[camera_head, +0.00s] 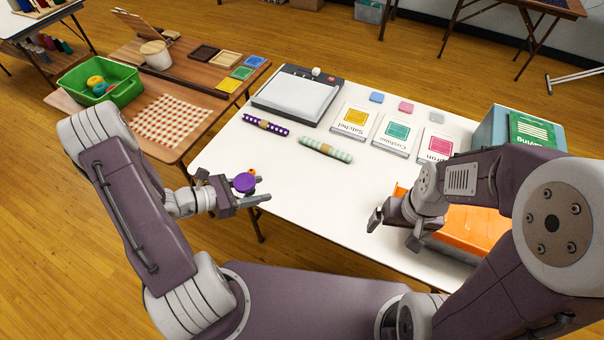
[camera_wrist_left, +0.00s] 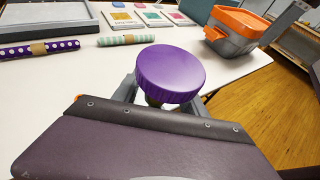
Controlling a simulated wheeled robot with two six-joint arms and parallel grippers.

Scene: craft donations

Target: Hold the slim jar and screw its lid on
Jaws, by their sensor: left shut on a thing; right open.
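A round purple lid (camera_head: 244,183) with a ribbed edge is at my left gripper (camera_head: 261,189). It fills the middle of the left wrist view (camera_wrist_left: 170,74), top face towards the camera. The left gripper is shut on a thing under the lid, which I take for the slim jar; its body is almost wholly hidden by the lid. How far the lid is screwed down cannot be seen. The gripper is beside the white table's near left edge. My right gripper (camera_head: 394,232) is open and empty, near the table's front edge and well apart from the jar.
The white table (camera_head: 284,166) has free room at its near middle. An orange box (camera_head: 475,228) stands right, beside the right gripper; its grey body shows in the left wrist view (camera_wrist_left: 232,42). Two patterned rolls, pattern cards and a paper trimmer (camera_head: 297,97) lie farther back.

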